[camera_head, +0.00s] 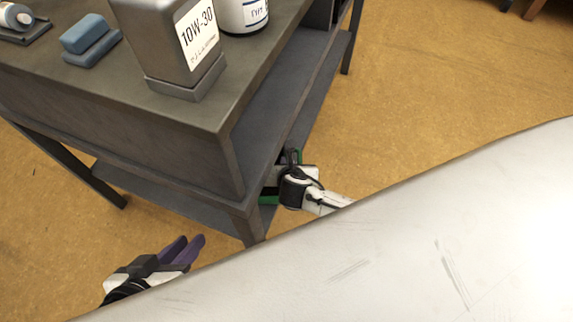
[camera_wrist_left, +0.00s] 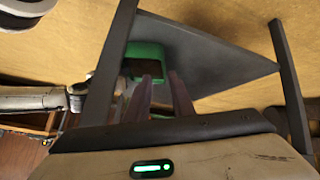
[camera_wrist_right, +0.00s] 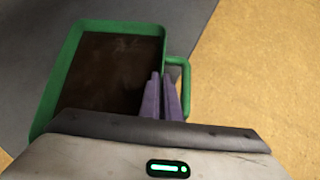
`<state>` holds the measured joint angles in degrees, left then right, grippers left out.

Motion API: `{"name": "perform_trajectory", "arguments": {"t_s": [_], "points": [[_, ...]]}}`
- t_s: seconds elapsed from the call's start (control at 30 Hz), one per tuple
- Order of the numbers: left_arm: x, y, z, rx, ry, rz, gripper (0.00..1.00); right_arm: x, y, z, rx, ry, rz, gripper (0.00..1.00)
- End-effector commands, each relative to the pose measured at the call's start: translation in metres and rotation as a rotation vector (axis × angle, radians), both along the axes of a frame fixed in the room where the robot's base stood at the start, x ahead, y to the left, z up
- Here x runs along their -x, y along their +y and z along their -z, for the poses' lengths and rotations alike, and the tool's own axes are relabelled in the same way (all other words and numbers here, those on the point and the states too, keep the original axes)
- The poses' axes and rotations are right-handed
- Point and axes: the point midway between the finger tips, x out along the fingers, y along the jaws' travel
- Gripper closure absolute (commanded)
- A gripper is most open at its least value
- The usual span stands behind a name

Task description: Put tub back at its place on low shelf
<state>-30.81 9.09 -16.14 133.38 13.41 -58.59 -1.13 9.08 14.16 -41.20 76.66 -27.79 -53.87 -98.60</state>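The green tub (camera_wrist_right: 48,95) has dark contents and a handle on its right side in the right wrist view. It is at the end of the low grey shelf (camera_head: 165,200), partly hidden by the bench leg and my right gripper (camera_head: 287,172). The right gripper's purple fingers (camera_wrist_right: 160,78) are close together at the tub's handle-side wall, one inside and one outside, and look shut on it. In the left wrist view the tub (camera_wrist_left: 150,50) overlaps the grey shelf. My left gripper (camera_head: 188,243) is empty, fingers apart, in front of the bench.
On the bench top (camera_head: 120,100) stand an oil can marked 10W-30 (camera_head: 165,45), a white container (camera_head: 240,12) and blue blocks (camera_head: 90,40). A bench leg (camera_head: 250,225) stands close to my right gripper. A large white surface (camera_head: 400,250) fills the lower right.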

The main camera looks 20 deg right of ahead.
Motion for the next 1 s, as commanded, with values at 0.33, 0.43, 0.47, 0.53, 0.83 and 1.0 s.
{"name": "perform_trajectory", "arguments": {"t_s": [0.33, 0.43, 0.47, 0.53, 0.83, 1.0], "points": [[0.000, 0.000, -0.002, 0.003, -0.002, -0.001, 0.78, -0.001, 0.000, 0.001, 0.000, -0.001, -0.001, 0.90], [0.000, 0.000, -0.001, 0.003, -0.002, -0.001, 0.78, 0.000, 0.000, 0.001, 0.000, -0.001, -0.001, 0.78], [0.000, 0.000, -0.001, 0.003, -0.002, -0.001, 0.78, 0.000, 0.000, 0.000, 0.000, -0.001, -0.001, 0.78], [0.000, 0.000, -0.001, 0.003, -0.002, -0.001, 0.78, 0.000, 0.000, 0.000, 0.000, -0.001, -0.001, 0.78], [0.000, 0.002, -0.008, -0.008, -0.003, -0.003, 0.78, 0.006, 0.002, -0.010, 0.001, 0.000, -0.001, 0.78], [0.008, 0.013, 0.004, -0.062, 0.043, -0.017, 0.78, 0.027, 0.009, -0.036, -0.002, 0.000, -0.003, 0.78]]}}
